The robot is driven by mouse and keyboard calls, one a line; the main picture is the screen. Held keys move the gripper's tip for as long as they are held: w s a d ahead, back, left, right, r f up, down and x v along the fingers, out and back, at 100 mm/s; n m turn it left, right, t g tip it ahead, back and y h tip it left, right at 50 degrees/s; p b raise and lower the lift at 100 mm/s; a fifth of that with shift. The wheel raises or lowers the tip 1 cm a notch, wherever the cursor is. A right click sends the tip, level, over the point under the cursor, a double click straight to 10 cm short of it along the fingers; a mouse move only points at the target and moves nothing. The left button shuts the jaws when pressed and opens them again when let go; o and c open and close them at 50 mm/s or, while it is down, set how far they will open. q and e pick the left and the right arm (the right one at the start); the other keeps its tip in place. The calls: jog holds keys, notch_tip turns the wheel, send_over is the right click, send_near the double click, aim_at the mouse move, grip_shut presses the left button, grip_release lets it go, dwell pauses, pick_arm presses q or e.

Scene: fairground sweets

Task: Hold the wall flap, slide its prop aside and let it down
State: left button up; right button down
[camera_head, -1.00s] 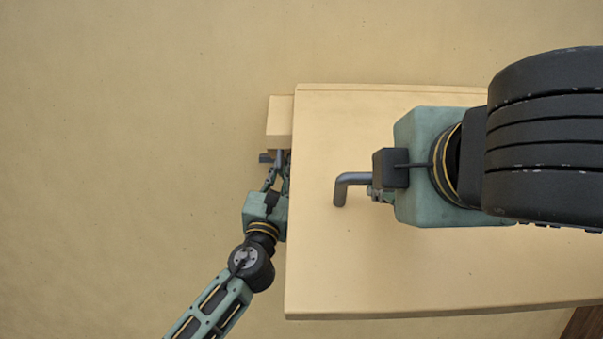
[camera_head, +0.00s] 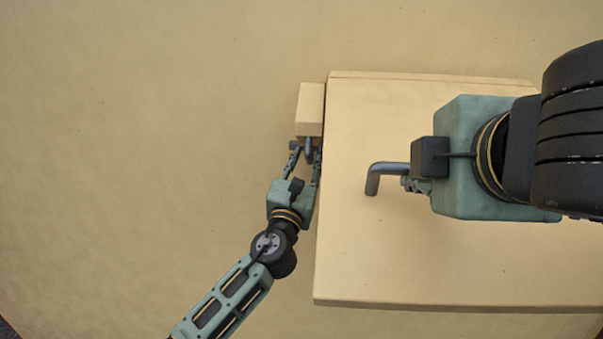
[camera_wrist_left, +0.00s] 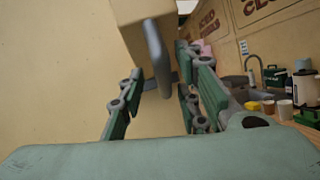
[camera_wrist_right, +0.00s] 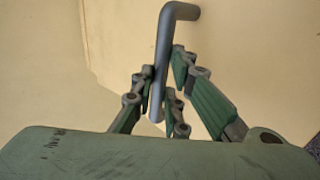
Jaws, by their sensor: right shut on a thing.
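The wall flap (camera_head: 470,250) is a wide tan board at the right of the head view. A grey bent handle (camera_head: 374,180) stands out from it. My right gripper (camera_wrist_right: 163,98) is shut on this handle; in the head view its wrist hides most of the fingers. A grey handle (camera_wrist_left: 157,58) sticks out from the prop. My left gripper (camera_head: 305,158) is open, with the prop's handle between its spread fingers; contact cannot be told.
The plain tan wall (camera_head: 150,130) is clear to the left of the prop. In the left wrist view, a counter at the right holds a tap (camera_wrist_left: 254,68), paper cups (camera_wrist_left: 285,108), a yellow item (camera_wrist_left: 252,106) and a white urn (camera_wrist_left: 304,88).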

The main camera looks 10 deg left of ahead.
pick_arm(q)
jog(key=v, duration=1.1)
jog(key=shift+s+f, duration=0.2)
jog(key=shift+s, duration=0.1)
pick_arm(e)
jog(key=shift+r, duration=0.15)
pick_arm(q)
jog(key=shift+a+f, duration=0.1)
jog(key=shift+a, duration=0.05)
